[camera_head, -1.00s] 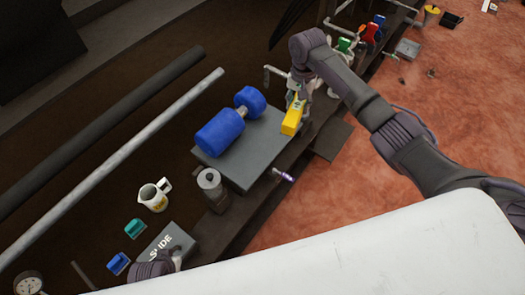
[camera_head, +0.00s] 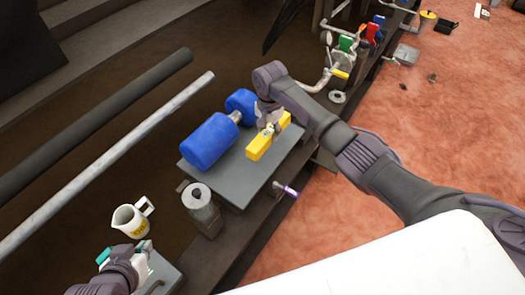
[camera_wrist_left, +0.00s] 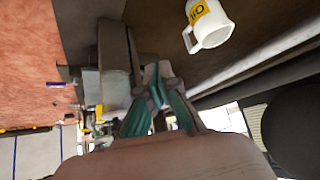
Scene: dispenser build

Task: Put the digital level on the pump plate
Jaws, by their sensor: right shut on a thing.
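The yellow digital level (camera_head: 262,148) is over the near right part of the grey pump plate (camera_head: 232,184), beside the blue pump (camera_head: 210,142). I cannot tell whether it touches the plate. My right gripper (camera_head: 269,124) comes down from above and is shut on the level near its middle, partly hiding it. My left gripper (camera_head: 145,250) is at the lower left, above the slide plate (camera_head: 165,276), and shows no hold on the level. In the left wrist view its fingers (camera_wrist_left: 158,80) are close together; their gap is unclear.
A white oil jug (camera_head: 130,221) stands left of the plate, and also shows in the left wrist view (camera_wrist_left: 209,24). A grey cylinder (camera_head: 198,198) stands at the plate's near left corner. A purple-handled tool (camera_head: 285,189) lies at the right edge. A long pale pipe (camera_head: 110,162) runs behind.

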